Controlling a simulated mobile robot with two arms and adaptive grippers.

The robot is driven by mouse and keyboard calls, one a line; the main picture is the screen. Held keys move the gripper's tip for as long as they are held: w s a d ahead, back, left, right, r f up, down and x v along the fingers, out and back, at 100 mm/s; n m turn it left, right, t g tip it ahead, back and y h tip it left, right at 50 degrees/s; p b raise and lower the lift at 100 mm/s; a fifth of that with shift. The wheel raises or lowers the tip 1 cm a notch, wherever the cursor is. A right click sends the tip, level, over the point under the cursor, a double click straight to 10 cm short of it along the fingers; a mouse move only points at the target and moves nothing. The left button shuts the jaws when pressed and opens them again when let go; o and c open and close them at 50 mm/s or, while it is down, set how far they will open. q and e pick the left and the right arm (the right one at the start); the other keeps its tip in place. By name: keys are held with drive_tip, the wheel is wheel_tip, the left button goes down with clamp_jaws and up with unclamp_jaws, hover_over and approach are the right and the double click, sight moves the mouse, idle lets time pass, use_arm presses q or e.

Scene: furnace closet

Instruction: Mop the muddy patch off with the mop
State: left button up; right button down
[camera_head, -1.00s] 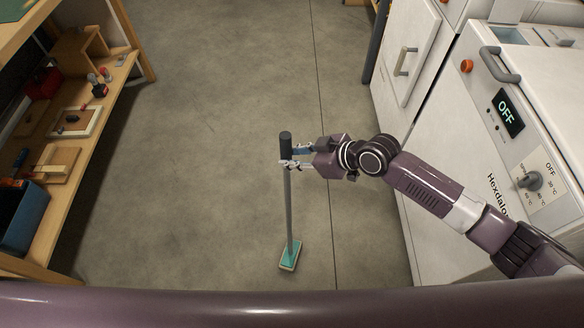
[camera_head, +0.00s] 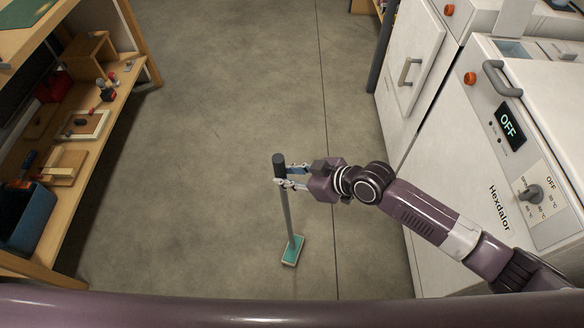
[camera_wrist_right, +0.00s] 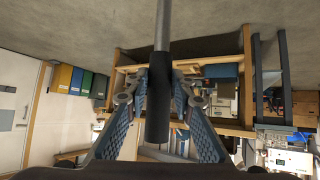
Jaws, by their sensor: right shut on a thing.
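The mop has a grey pole, a black grip (camera_head: 279,165) at its top and a flat teal head (camera_head: 293,250) on the concrete floor. My right gripper (camera_head: 287,176) is shut on the mop just at its dark grip. The pole leans slightly, its top left of the head. In the right wrist view the black grip (camera_wrist_right: 158,115) sits between the two blue-padded fingers. No muddy patch shows clearly on the visible floor; any part under or just below the mop head cannot be made out. My left gripper is not in view.
A wooden shelf (camera_head: 110,125) with tools and a blue bin (camera_head: 27,220) stands along the left. White appliances, one with an OFF display (camera_head: 508,126), line the right near my arm. The grey floor (camera_head: 225,90) between them is open.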

sight(280, 168)
drive_tip(key=shift+s+a+f, duration=0.1)
drive_tip(key=shift+s+f, duration=0.15)
drive_tip(key=shift+s, duration=0.1)
drive_tip(key=shift+s+d+r, duration=0.15)
drive_tip(key=shift+s+d, duration=0.05)
drive_tip(key=shift+s, duration=0.25)
drive_tip(key=shift+s+r+p, duration=0.1)
drive_tip(key=shift+r+p, duration=2.85)
drive_tip(key=shift+r, duration=0.25)
